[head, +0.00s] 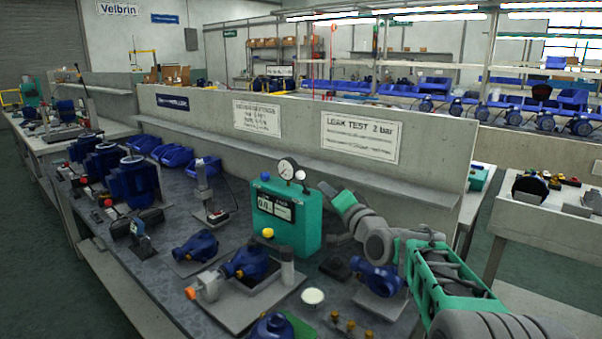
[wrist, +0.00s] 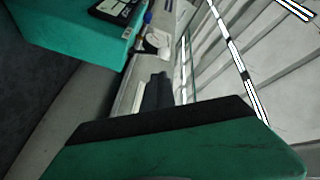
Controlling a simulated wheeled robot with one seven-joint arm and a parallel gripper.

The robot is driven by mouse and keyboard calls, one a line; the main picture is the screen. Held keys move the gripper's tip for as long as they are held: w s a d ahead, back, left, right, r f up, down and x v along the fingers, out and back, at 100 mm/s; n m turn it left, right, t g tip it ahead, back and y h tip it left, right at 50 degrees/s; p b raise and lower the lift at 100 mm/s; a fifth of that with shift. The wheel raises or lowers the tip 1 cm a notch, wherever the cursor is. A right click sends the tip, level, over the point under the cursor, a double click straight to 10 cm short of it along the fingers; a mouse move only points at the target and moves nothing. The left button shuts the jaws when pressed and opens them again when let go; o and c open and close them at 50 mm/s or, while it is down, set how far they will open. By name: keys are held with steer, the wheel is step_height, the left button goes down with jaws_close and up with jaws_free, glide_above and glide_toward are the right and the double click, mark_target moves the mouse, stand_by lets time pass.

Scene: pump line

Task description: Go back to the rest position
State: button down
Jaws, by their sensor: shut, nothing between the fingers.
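My gripper (head: 330,192) is at the end of my green and grey arm, raised above the right part of the bench. It is shut with nothing in it. It is just right of the teal leak-test box (head: 286,225) with its round gauge (head: 287,168), seemingly near the box's top right corner; the exact gap is unclear. In the wrist view, a green and black part of my gripper (wrist: 165,140) fills the bottom, and the teal box (wrist: 85,40) shows at top left. A blue pump (head: 378,277) stands below my arm.
More blue pumps (head: 249,262) sit on the bench, with a white round dish (head: 312,297) and brass fittings (head: 350,325) in front. A grey partition (head: 300,150) with a LEAK TEST sign (head: 360,137) runs behind. Blue bins (head: 170,154) line the left side. Air above the bench is mostly clear.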

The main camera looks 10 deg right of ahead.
steer(key=s+a+r+n+g+p, duration=0.2)
steer(key=s+a+r+g+p, duration=0.1)
steer(key=s+p, duration=0.1)
steer(key=s+f+n+g+h+p, duration=0.2)
steer(key=s+g+p, duration=0.4)
steer(key=s, duration=1)
steer(key=s+f+n+g+h+p, duration=0.3)
steer(key=s+g+p, duration=0.2)
steer(key=s, duration=1.1)
steer(key=p, duration=0.3)
steer(key=shift+s+d+f+n+g+p, duration=0.3)
steer(key=shift+d+n+g+p, duration=0.05)
steer(key=shift+n+g, duration=0.05)
